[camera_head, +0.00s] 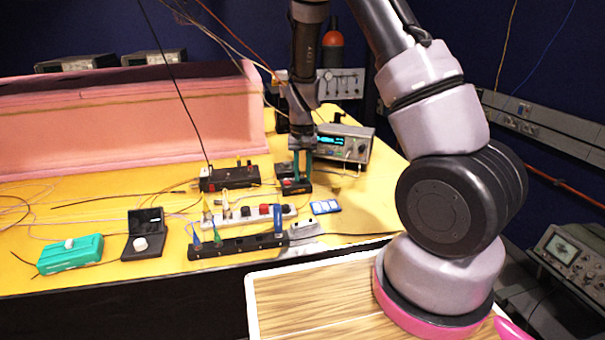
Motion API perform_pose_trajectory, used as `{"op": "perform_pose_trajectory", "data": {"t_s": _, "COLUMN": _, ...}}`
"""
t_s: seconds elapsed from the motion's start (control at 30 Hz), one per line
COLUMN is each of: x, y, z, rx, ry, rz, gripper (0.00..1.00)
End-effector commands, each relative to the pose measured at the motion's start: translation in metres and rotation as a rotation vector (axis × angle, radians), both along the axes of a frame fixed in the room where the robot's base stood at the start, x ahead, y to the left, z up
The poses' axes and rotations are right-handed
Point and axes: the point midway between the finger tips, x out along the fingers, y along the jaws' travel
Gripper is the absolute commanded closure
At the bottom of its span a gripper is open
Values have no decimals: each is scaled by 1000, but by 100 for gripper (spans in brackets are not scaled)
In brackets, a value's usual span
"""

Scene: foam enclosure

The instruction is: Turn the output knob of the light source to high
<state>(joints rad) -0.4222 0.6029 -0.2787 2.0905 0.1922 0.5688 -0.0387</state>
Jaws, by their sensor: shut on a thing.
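My gripper (302,175) points straight down, its teal fingers at a small black box (293,188) with a red mark on its front. The box stands on the yellow table, right of the middle. I take this box to be the light source, though no label can be read. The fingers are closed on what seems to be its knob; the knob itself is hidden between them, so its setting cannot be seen.
A bench instrument (345,145) with a lit display stands close behind on the right. A black unit (229,179) is left of the box. A white strip (246,217) and a black rail (237,246) lie in front. Pink foam (130,125) walls the back left.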

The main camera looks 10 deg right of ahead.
Motion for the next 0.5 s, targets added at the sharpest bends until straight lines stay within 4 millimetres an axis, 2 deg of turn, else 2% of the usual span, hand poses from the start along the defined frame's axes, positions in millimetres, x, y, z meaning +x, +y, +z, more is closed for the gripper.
{"op": "perform_pose_trajectory", "data": {"t_s": 0.13, "x": 1, "y": 0, "z": 1, "rx": 0, "ry": -3, "rz": 0, "gripper": 100}}
{"op": "perform_pose_trajectory", "data": {"t_s": 0.17, "x": 1, "y": 0, "z": 1, "rx": 0, "ry": -3, "rz": 0, "gripper": 62}}
{"op": "perform_pose_trajectory", "data": {"t_s": 0.2, "x": 1, "y": 0, "z": 1, "rx": 0, "ry": -3, "rz": 0, "gripper": 46}}
{"op": "perform_pose_trajectory", "data": {"t_s": 0.23, "x": 1, "y": 0, "z": 1, "rx": 0, "ry": -3, "rz": 0, "gripper": 43}}
{"op": "perform_pose_trajectory", "data": {"t_s": 0.5, "x": 1, "y": 0, "z": 1, "rx": 1, "ry": -1, "rz": 1, "gripper": 43}}
